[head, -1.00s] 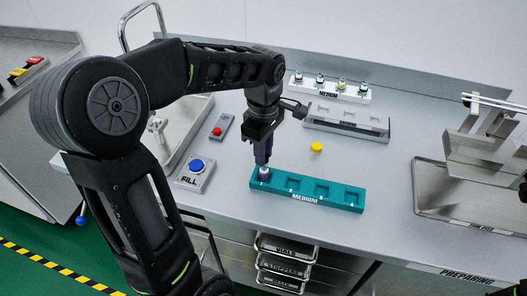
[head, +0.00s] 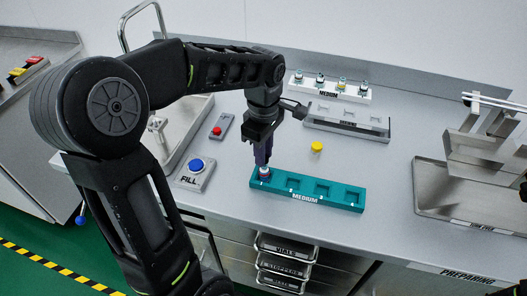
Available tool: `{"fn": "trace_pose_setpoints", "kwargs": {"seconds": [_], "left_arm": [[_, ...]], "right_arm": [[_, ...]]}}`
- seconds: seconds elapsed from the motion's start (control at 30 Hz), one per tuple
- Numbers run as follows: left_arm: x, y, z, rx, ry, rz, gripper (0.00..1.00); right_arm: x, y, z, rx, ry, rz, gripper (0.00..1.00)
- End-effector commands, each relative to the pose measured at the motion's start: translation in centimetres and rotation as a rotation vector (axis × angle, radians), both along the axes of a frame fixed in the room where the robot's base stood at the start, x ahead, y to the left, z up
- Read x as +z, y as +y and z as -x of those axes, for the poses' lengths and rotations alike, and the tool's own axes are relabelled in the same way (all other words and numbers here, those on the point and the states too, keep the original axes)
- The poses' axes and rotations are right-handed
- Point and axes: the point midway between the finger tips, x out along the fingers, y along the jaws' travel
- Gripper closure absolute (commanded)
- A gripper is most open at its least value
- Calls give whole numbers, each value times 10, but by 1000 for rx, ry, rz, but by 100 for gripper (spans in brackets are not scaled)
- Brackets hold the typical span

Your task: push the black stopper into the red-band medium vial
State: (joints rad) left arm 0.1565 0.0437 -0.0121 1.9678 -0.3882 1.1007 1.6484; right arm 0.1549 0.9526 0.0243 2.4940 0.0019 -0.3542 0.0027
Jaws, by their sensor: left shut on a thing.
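The red-band medium vial (head: 264,172) stands upright in slot 1, at the left end of the teal MEDIUM rack (head: 330,204). Only its pale upper part and a hint of its reddish band show. My left gripper (head: 263,164) points down right over this vial, its fingertips at the vial's mouth. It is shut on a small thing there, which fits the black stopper. The stopper itself is hidden by the fingers, so I cannot tell how deep it sits. The rack's other slots are empty. My right gripper is out of view.
A white rack (head: 350,96) with several capped vials stands at the back, behind a grey-white rack (head: 346,120). A yellow piece (head: 317,147) lies on the bench. A blue FILL button (head: 196,165) and a red button (head: 217,131) are at left. A metal tray (head: 430,205) is at right.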

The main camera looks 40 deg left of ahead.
Motion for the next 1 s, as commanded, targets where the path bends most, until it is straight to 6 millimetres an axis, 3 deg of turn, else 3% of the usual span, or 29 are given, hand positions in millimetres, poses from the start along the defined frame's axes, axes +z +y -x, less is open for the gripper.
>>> {"fn": "trace_pose_setpoints", "kwargs": {"seconds": [1.0], "left_arm": [[-11, 0, 0, 0, 0, 0, 100]], "right_arm": [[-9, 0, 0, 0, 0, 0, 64]]}}
